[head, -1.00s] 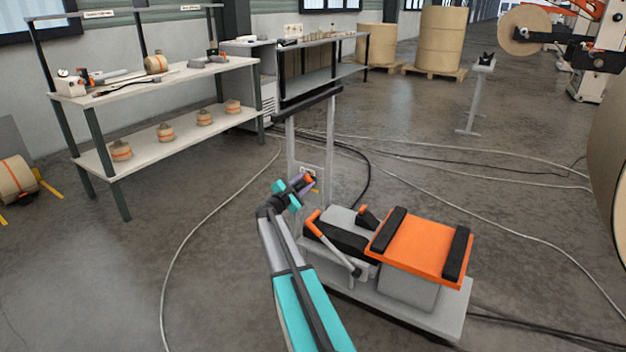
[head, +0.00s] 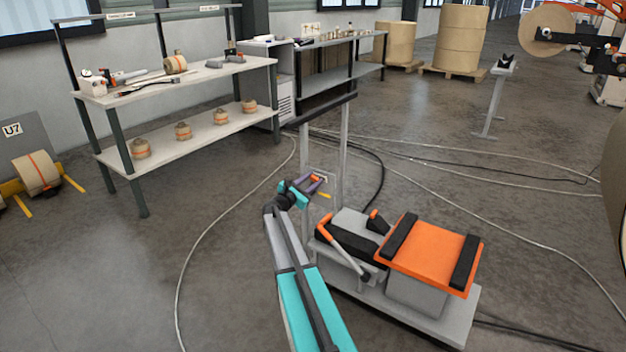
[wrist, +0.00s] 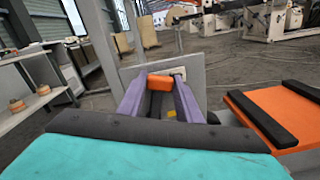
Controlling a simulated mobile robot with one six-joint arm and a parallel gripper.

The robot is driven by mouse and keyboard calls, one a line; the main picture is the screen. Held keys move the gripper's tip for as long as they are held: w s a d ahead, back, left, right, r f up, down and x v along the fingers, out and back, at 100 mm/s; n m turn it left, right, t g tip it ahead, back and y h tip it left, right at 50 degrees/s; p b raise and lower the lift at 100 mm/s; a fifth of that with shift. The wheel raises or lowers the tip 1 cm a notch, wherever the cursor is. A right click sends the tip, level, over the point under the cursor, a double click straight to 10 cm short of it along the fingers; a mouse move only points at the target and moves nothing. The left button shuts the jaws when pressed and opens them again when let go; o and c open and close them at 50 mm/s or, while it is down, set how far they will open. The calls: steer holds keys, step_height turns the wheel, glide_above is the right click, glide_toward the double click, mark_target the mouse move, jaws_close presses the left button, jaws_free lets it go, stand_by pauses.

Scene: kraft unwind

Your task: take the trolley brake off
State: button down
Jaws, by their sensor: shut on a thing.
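The trolley (head: 430,325) stands right of my arm, with a grey base, an orange padded top (head: 432,255) and a tall push frame (head: 343,140) with a black bar. My gripper (head: 317,181) is at the frame's small plate, left of the trolley body. In the wrist view its purple fingers (wrist: 160,92) are shut on a small orange piece (wrist: 158,83), which looks like the brake lever's grip. The lever's lower part is mostly hidden by the fingers. A pale panel (wrist: 192,68) stands just behind.
A workbench (head: 180,85) with rolls stands at the back left. Cables (head: 195,245) lie on the floor. Open floor lies at left and behind the trolley.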

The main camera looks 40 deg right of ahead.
steer(key=shift+w+a+f, duration=0.1)
steer(key=shift+w+a, duration=0.25)
steer(key=shift+a, duration=0.25)
steer(key=c, duration=1.3)
jaws_free()
steer(key=shift+a, duration=0.1)
steer(key=shift+s+d, duration=0.15)
steer(key=shift+d, duration=0.05)
steer(key=shift+s+a, duration=0.35)
steer(key=shift+a, duration=0.2)
steer(key=v, duration=1.2)
steer(key=shift+a, duration=0.35)
